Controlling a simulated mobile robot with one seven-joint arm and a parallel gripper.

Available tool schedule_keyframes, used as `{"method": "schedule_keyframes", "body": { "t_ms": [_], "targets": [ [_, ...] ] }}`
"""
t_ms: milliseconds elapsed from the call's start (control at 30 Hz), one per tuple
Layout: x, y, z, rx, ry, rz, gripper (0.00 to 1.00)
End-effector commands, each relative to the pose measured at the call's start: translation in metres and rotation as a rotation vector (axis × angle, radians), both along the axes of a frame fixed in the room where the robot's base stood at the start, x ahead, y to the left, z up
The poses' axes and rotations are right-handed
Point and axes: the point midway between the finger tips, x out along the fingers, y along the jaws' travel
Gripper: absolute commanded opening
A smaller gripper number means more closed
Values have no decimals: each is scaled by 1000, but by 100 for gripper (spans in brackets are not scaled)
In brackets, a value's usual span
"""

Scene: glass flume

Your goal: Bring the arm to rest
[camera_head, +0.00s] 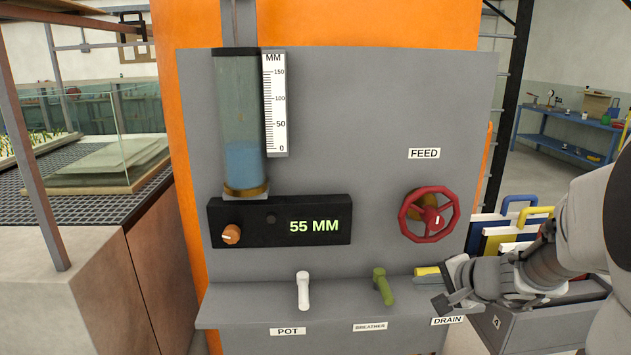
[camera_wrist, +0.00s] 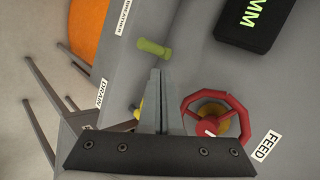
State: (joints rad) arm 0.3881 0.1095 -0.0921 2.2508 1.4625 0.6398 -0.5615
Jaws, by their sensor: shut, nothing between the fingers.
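My gripper (camera_head: 455,300) is at the lower right of the grey panel, in front of the ledge by the DRAIN label. In the wrist view its fingers (camera_wrist: 158,100) are together with nothing between them. A yellow drain handle (camera_head: 427,272) shows just left of and behind my gripper, partly hidden; whether they touch I cannot tell. My arm (camera_head: 560,245) reaches in from the right edge. The red FEED wheel (camera_head: 428,214) is above my gripper, and also shows right of the fingers in the wrist view (camera_wrist: 215,118). The green breather handle (camera_head: 383,286) is to the left.
A white POT handle (camera_head: 303,290) stands on the ledge farther left. A black display (camera_head: 280,221) reads 55 MM below a clear tube (camera_head: 240,125) with blue liquid low in it. A grey bin with coloured folders (camera_head: 510,228) is behind my arm.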

Motion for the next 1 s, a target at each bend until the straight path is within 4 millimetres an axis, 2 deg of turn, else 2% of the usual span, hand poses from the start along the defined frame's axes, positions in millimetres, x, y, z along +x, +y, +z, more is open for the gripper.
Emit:
{"method": "schedule_keyframes", "body": {
  "t_ms": [33,200,300,400,533,700,833,1000],
  "targets": [
    [-11,24,22,-34,-8,81,0],
    [-62,85,57,-169,14,331,0],
    [-96,109,70,-269,33,461,0],
    [-131,123,79,-389,54,574,0],
    [-174,126,87,-566,83,693,0],
    [-215,112,93,-791,118,780,0],
    [-231,99,97,-908,135,800,0],
    [-238,91,98,-968,147,805,0]
  ]
}}
